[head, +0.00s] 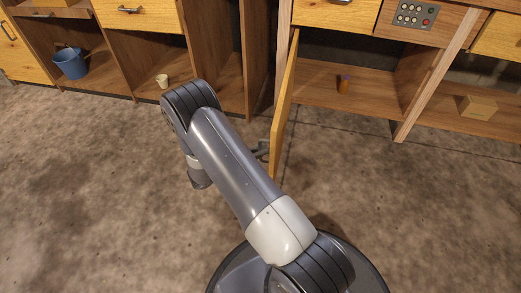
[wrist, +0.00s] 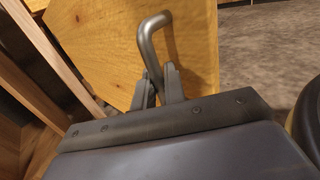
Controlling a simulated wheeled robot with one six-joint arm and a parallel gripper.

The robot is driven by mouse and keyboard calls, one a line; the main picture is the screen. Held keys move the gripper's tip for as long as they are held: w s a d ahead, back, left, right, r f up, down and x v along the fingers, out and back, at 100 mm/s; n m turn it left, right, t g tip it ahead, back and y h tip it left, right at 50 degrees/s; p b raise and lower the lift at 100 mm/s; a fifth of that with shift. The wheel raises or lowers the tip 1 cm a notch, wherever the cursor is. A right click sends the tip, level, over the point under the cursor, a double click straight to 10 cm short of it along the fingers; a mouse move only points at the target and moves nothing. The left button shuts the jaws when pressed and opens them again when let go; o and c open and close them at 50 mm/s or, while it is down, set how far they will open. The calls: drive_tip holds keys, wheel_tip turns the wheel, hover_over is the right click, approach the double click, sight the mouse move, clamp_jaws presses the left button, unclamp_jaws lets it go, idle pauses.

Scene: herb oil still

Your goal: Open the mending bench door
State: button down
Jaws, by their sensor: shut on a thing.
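The mending bench door (head: 284,108) is a yellow wood panel in the head view. It stands swung out from the bench, seen nearly edge-on, and the compartment behind it is open to view. In the wrist view the door's face (wrist: 100,50) fills the upper middle, with a grey metal bar handle (wrist: 148,40) on it. My gripper (wrist: 160,82) is shut on the lower part of this handle. In the head view my arm hides most of the gripper; a bit of grey metal shows at the door's left face.
A cardboard box (head: 478,107) lies on the right shelf. A blue bucket (head: 70,63) and a pale cup (head: 162,80) sit in the left compartments. The floor (head: 90,190) in front is clear.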

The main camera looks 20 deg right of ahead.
drive_tip(key=shift+w, duration=0.1)
drive_tip(key=c, duration=1.8)
unclamp_jaws()
drive_tip(key=shift+c, duration=0.2)
drive_tip(key=a+p, duration=0.2)
drive_tip(key=a, duration=0.9)
drive_tip(key=shift+s, duration=0.4)
drive_tip(key=shift+d, duration=0.15)
drive_tip(key=d, duration=0.3)
drive_tip(key=d+b, duration=0.1)
drive_tip(key=d, duration=0.3)
drive_tip(key=d+b, duration=0.1)
drive_tip(key=d, duration=0.2)
drive_tip(key=shift+w+d, duration=0.35)
drive_tip(key=shift+w, duration=0.05)
drive_tip(key=shift+s, duration=0.1)
